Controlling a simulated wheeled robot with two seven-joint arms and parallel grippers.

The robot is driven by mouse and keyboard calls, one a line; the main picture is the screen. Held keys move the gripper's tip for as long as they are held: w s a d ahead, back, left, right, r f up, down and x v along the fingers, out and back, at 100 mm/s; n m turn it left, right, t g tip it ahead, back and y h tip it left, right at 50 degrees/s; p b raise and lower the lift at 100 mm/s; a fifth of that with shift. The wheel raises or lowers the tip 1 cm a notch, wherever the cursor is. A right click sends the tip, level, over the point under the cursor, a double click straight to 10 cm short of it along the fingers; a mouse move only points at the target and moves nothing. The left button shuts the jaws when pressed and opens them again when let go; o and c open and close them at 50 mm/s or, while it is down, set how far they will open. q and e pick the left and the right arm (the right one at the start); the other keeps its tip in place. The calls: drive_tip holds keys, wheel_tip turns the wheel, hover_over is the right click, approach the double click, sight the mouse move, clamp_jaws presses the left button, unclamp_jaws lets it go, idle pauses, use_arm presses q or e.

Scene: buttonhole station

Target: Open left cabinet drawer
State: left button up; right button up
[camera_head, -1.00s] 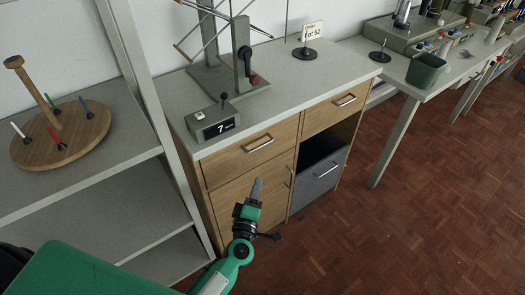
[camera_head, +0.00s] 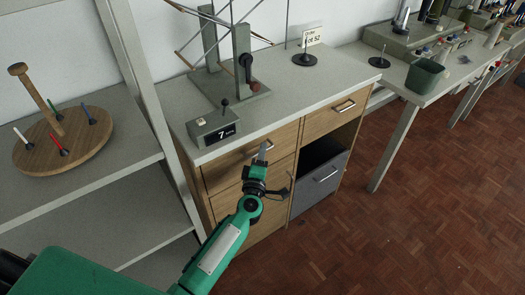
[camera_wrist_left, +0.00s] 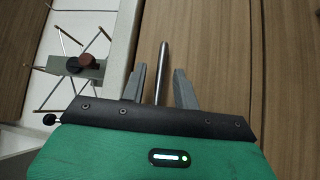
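The left cabinet drawer (camera_head: 224,172) has a wooden front and looks closed, flush with the cabinet. Its bar handle is mostly hidden behind my left gripper (camera_head: 263,152) in the head view. In the left wrist view the metal handle bar (camera_wrist_left: 162,72) stands between the two grey fingers of my left gripper (camera_wrist_left: 159,88). The fingers are apart, with a gap on both sides of the bar. My right gripper is in neither view.
Shelves with a wooden peg disc (camera_head: 62,140) stand left. Floor in front is clear.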

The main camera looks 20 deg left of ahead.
use_arm(q)
drive_tip(key=shift+w+r, duration=0.1)
drive_tip(key=shift+w, duration=0.5)
clamp_jaws()
